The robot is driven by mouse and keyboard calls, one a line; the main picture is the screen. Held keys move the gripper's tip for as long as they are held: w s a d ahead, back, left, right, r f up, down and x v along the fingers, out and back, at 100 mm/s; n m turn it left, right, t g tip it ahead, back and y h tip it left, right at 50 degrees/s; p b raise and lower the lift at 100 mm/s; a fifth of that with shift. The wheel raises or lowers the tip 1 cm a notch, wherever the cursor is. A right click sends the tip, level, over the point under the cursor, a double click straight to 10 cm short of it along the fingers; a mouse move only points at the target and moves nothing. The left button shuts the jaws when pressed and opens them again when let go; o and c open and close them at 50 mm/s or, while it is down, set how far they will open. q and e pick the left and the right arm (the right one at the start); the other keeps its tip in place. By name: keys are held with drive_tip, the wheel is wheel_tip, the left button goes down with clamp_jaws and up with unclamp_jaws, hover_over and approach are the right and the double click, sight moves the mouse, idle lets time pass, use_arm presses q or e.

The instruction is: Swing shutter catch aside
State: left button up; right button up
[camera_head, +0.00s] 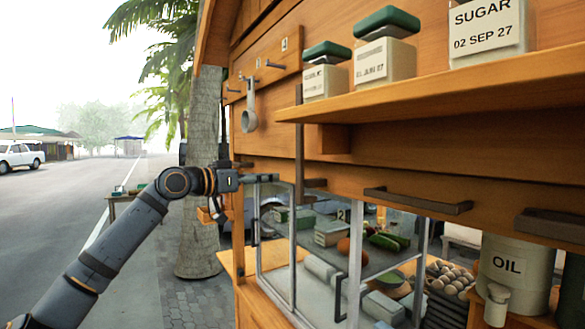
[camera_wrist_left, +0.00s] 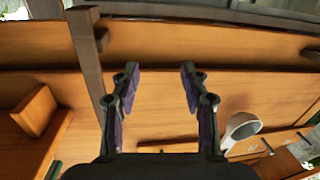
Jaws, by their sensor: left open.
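A dark upright bar (camera_head: 299,150), which looks like the shutter catch, lies against the wooden stall front below the shelf. It also shows as a slanting dark bar (camera_wrist_left: 88,55) at the left of the left wrist view. A short dark block (camera_head: 315,183) sits beside its lower end. My left gripper (camera_head: 258,174) is in front of the wooden panel, left of the bar. In the left wrist view its two fingers (camera_wrist_left: 159,75) are apart, with only wood behind the gap. The bar is outside the fingers, apart from them. My right gripper is out of view.
A shelf (camera_head: 440,93) with lidded jars juts out above right. A scoop (camera_head: 249,118) hangs from a peg rack above my left gripper. Below are a glass display case (camera_head: 292,250) and dark handles (camera_head: 418,201). Open street lies to the left.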

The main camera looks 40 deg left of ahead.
sight(298, 152)
use_arm(q)
drive_tip(key=s+d+r+m+h, duration=0.2)
drive_tip(key=s+d+r+m, duration=0.1)
drive_tip(key=s+d+r, duration=0.5)
drive_tip(key=shift+n+g, duration=0.3)
drive_tip(key=p+x, duration=0.3)
drive_tip(key=p, duration=0.1)
drive_tip(key=a+p+x, duration=0.1)
drive_tip(key=p+x, duration=0.2)
drive_tip(key=p, duration=0.1)
drive_tip(key=p+x, duration=0.3)
drive_tip(key=p, duration=0.1)
drive_tip(key=shift+w+a+f+p, duration=0.25)
drive_tip(key=shift+w+a+p, duration=0.1)
drive_tip(key=shift+a+p, duration=0.05)
drive_tip(key=shift+w+d+f+p, duration=0.15)
drive_tip(key=shift+w+f+p, duration=0.05)
drive_tip(key=shift+w+p, duration=0.2)
drive_tip(key=shift+d+f, duration=0.1)
drive_tip(key=shift+f, duration=0.05)
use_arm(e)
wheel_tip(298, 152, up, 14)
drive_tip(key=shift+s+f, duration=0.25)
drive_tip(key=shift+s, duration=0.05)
use_arm(q)
drive_tip(key=shift+c, duration=0.2)
clamp_jaws()
